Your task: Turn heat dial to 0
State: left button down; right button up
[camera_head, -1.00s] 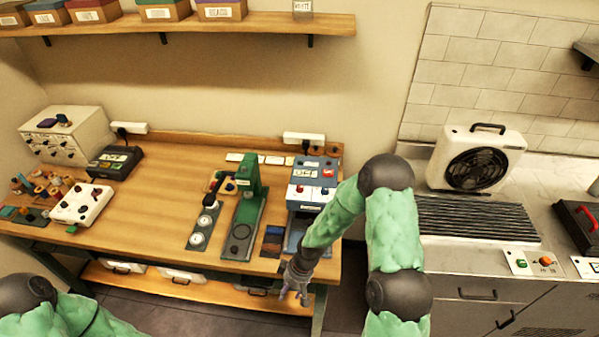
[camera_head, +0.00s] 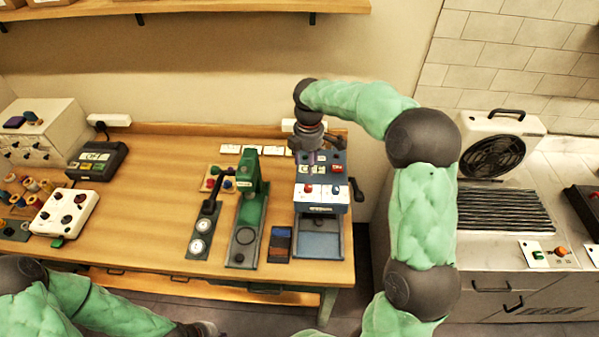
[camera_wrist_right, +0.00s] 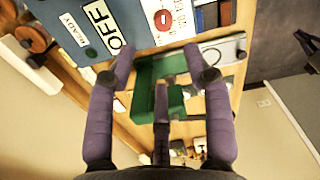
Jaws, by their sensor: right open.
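The machine's blue panel (camera_wrist_right: 70,30) with "OFF" and "READY" labels is at the upper left there, and brown knobs (camera_wrist_right: 32,38) show at the left edge. I cannot tell which is the heat dial. My left gripper (camera_head: 205,328) is barely visible at the bottom edge.
A white box with knobs (camera_head: 65,212) and a black device (camera_head: 97,160) are farther left. The table's middle left is clear.

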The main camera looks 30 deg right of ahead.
aim_at(308, 186)
jog(key=f, duration=1)
jog(key=shift+s+f, duration=0.25)
jog(key=shift+s, duration=0.1)
grip_shut()
